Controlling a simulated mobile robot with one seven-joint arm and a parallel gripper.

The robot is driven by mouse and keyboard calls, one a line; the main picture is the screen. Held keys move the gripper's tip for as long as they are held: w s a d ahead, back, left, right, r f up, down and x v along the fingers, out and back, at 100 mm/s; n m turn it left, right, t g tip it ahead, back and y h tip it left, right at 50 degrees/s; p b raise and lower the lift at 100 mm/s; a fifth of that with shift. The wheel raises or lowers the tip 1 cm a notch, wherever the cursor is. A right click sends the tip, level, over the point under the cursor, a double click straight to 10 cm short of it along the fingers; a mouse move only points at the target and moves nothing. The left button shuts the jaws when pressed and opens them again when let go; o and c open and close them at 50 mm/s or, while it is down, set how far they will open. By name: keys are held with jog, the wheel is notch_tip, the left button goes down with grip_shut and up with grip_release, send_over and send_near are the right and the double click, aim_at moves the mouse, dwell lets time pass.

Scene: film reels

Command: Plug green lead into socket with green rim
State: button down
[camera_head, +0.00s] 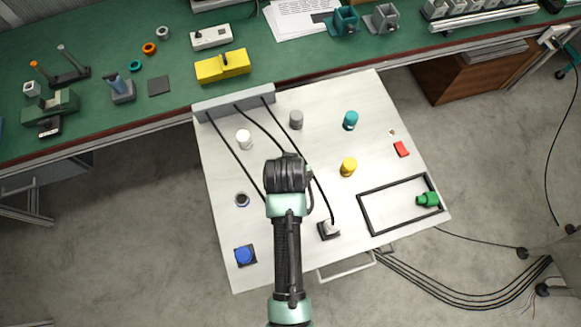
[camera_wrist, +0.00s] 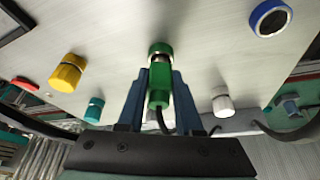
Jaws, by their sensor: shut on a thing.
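My gripper (camera_wrist: 160,76) is shut on the green lead (camera_wrist: 159,86), with one blue-grey finger on each side of its body. The lead's dark cable runs back toward the gripper's base. A dark green ring (camera_wrist: 160,48), which looks like the green rim of a socket, is at the lead's far end against the pale panel. A short metallic band shows between ring and green body. I cannot tell whether the lead's tip is inside the socket or how deep. In the head view my arm covers the gripper, the lead and that spot.
On the white panel (camera_head: 285,265) stand a yellow post (camera_head: 348,167), a teal post (camera_head: 350,120), a white post (camera_head: 244,139) and a blue button (camera_head: 245,255). A green connector (camera_head: 427,200) lies at the black frame's right. A blue-rimmed socket (camera_wrist: 270,17) is nearby. Dark cables cross the panel.

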jog(key=shift+f, duration=0.3)
jog(key=c, duration=0.8)
grip_release()
jog(key=shift+c, duration=0.2)
jog(key=p+v, duration=1.1)
jog(key=shift+p, duration=0.4)
jog(key=shift+w, duration=0.1)
